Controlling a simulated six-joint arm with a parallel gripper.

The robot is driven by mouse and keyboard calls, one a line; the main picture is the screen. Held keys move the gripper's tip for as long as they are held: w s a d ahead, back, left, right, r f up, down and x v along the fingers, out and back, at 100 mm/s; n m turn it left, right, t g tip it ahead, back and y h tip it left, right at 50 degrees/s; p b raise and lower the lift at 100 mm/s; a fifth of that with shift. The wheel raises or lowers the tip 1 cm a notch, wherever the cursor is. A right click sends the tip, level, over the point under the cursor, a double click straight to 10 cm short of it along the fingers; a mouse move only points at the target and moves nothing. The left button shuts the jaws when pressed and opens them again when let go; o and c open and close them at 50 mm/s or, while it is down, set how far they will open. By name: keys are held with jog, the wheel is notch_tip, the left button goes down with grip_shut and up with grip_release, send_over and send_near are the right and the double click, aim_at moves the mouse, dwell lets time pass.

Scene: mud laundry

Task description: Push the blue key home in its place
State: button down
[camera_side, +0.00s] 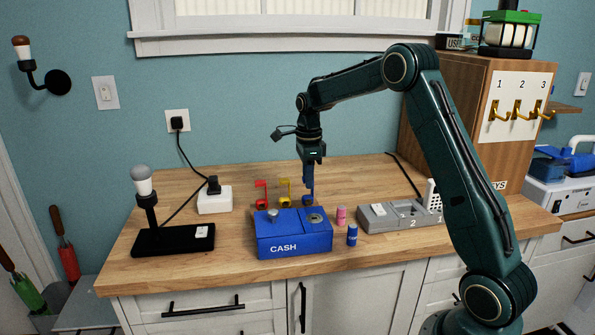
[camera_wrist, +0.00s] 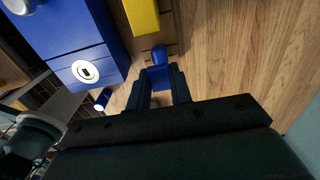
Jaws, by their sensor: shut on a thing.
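The blue key (camera_wrist: 159,74) is between my fingertips in the wrist view. In the side view my gripper (camera_side: 308,190) points straight down behind the cash box and is shut on the blue key (camera_side: 308,201). The key is low, close to the table, in line with the yellow key (camera_side: 285,188) and red key (camera_side: 261,192); I cannot tell whether it still touches its stand. The blue cash box (camera_side: 293,238) has a round keyhole plate (camera_side: 315,217) on its top right. The plate, with a dark keyhole, also shows in the wrist view (camera_wrist: 87,70).
A pink cylinder (camera_side: 341,215) and a blue cylinder (camera_side: 352,234) stand right of the cash box. A grey numbered block (camera_side: 385,220) is farther right. A black lamp base (camera_side: 173,240) and white power block (camera_side: 214,200) are left. The front wooden counter is clear.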

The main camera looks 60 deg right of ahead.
jog(key=shift+r, duration=1.4)
dwell(0.9)
jog(key=shift+r, duration=2.35)
jog(key=shift+s+a+r, duration=0.1)
jog(key=shift+s+a, duration=0.05)
jog(key=shift+a, duration=0.05)
jog(key=s+a+r, duration=0.3)
jog(key=s+a, duration=0.4)
jog(key=a, duration=0.1)
jog(key=shift+s+a, duration=0.3)
jog(key=shift+a, duration=0.05)
jog(key=shift+f, duration=2.4)
jog(key=shift+f, duration=0.4)
